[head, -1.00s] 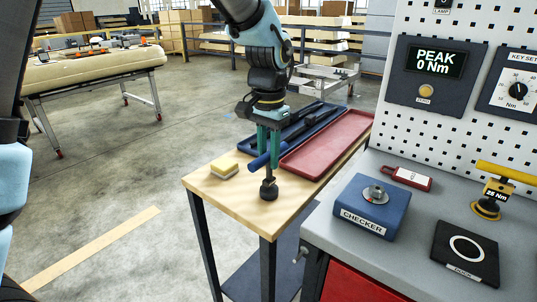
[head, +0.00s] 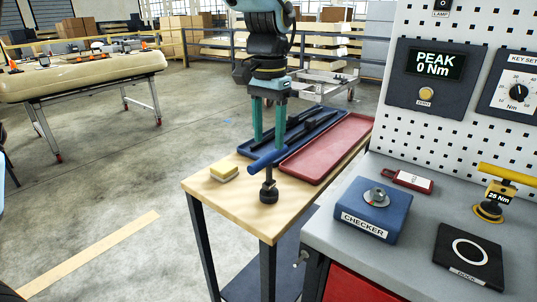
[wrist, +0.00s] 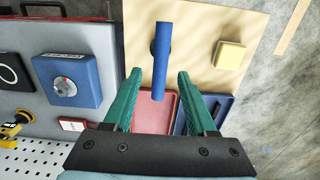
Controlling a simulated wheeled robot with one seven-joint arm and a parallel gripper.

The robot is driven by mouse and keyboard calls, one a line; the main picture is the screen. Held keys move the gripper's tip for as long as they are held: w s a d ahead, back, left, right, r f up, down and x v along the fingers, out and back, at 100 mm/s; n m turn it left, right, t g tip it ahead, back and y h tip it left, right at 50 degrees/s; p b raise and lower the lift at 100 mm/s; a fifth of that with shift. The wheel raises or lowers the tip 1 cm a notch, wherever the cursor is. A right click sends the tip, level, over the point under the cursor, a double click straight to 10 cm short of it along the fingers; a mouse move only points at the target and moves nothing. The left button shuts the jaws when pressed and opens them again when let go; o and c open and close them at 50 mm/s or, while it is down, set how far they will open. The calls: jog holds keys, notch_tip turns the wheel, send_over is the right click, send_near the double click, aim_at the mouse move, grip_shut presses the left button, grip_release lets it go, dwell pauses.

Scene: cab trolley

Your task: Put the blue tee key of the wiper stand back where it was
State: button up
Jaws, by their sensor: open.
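The blue tee key (head: 266,159) stands upright on its dark socket end on the wooden trolley top (head: 222,200), near the front corner. Its blue bar handle is on top, roughly level. My gripper (head: 269,138) is open and empty just above the handle, with its green fingers pointing down. In the wrist view the blue handle (wrist: 162,55) lies between and beyond the open fingertips (wrist: 159,74), apart from both. I cannot tell which part is the wiper stand.
A blue tray (head: 322,124) with long dark parts and a red tray (head: 335,145) lie behind the key. A yellow sponge (head: 224,171) sits left. The grey bench at right holds the checker (head: 360,216), a yellow 25 Nm key (head: 505,173), a red tag (head: 408,180) and a black dock pad (head: 450,238).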

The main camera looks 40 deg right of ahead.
notch_tip(320, 180, up, 6)
jog(key=shift+f, duration=0.15)
jog(key=shift+w, duration=0.1)
jog(key=w+a+f+n, duration=0.4)
jog(key=w+a, duration=0.2)
jog(key=a, duration=0.4)
jog(key=w+a+f+n, duration=0.35)
jog(key=w+a, duration=0.25)
jog(key=a, duration=0.5)
jog(key=s+a+f+n, duration=0.1)
jog(key=a+f+n, duration=0.2)
jog(key=a, duration=0.7)
jog(key=s+a+f+n+t, duration=0.1)
jog(key=s+a+f+n, duration=0.1)
jog(key=a, duration=0.7)
notch_tip(320, 180, down, 3)
jog(key=shift+a+r+n+t, duration=0.1)
jog(key=shift+a+n+t, duration=0.25)
jog(key=shift+n, duration=0.4)
